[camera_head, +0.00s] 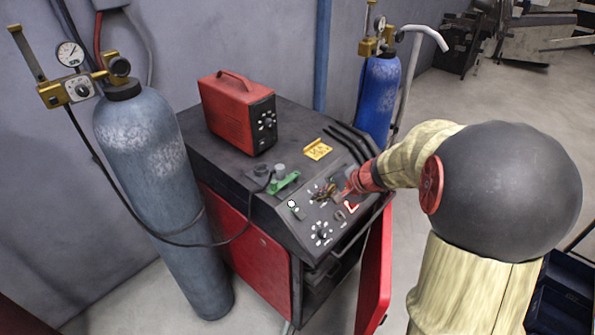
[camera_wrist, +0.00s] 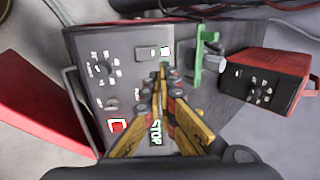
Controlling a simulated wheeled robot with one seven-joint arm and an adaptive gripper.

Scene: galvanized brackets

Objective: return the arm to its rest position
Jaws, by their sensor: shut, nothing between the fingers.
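My arm reaches in from the right in the head view. My gripper (camera_head: 326,191) is over the sloped control panel (camera_head: 304,215) of the dark and red machine, partly hidden by its own wrist. In the wrist view, its yellow fingers (camera_wrist: 161,80) come together at their tips and hold nothing. They point at the panel (camera_wrist: 125,70); whether they touch it is unclear. A lettered STOP label (camera_wrist: 156,131) shows between the fingers. A red-framed switch (camera_head: 351,207) is beside my gripper, and a white-lit button (camera_head: 291,204) is to its left.
A green bracket (camera_head: 284,184) lies at the panel's upper edge, with a yellow bracket (camera_head: 318,150) behind it. A red box (camera_head: 238,113) stands on the machine top. A grey cylinder (camera_head: 157,170) stands left, a blue cylinder (camera_head: 379,95) behind. The red door (camera_head: 374,270) hangs open.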

